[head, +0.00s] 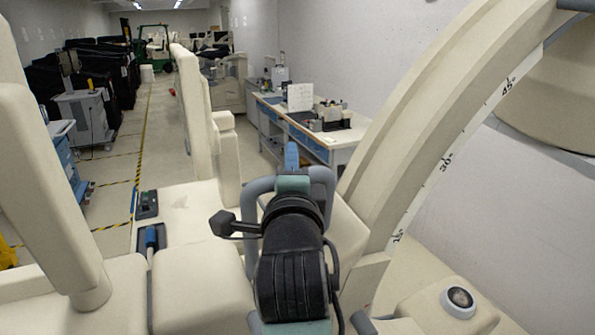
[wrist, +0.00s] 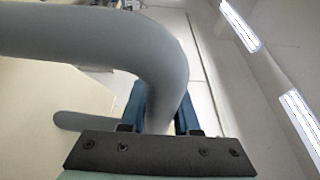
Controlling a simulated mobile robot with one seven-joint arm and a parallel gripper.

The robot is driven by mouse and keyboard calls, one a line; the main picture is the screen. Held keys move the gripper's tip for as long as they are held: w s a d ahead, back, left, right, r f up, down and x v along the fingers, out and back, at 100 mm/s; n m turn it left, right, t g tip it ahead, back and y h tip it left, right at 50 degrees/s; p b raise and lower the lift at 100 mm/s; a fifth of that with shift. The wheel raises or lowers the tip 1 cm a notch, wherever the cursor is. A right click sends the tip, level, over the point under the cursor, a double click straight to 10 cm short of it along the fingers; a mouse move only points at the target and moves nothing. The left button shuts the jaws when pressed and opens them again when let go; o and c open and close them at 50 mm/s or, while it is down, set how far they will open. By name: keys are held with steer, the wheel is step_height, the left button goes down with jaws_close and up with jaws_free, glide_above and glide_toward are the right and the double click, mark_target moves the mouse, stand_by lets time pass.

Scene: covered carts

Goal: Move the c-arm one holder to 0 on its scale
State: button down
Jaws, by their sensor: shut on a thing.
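The c-arm (head: 440,110) is a large cream arc at the right of the head view. Its scale (head: 421,190) shows marks 15, 30 and 45 rising to the upper right; no 0 mark is visible. A cream block (head: 345,240) at the arc's lower end appears to be the holder, partly hidden behind my wrist. A grey tubular handle (head: 323,178) shows beside my wrist. My gripper (head: 291,155) has blue fingers. In the wrist view my gripper (wrist: 160,110) is shut on the bent grey handle (wrist: 70,35), with a finger on each side of the tube.
Cream equipment columns (head: 50,180) stand at the left. A cream base with a round dial (head: 459,299) is at the lower right. A workbench (head: 310,140) stands behind. An aisle with yellow-black floor tape (head: 140,165) is open at the back left.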

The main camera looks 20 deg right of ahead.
steer(key=shift+w+a+f, duration=0.1)
steer(key=shift+w+f, duration=0.25)
steer(key=shift+w, duration=0.2)
steer(key=shift+w+a+f, duration=0.1)
steer(key=shift+w+f, duration=0.2)
steer(key=shift+w, duration=0.25)
steer(key=c, duration=1)
jaws_free()
steer(key=shift+c, duration=0.2)
steer(key=o, duration=0.4)
steer(key=shift+s+a, duration=0.1)
steer(key=shift+s, duration=0.05)
steer(key=shift+r, duration=0.15)
steer(key=shift+r, duration=0.1)
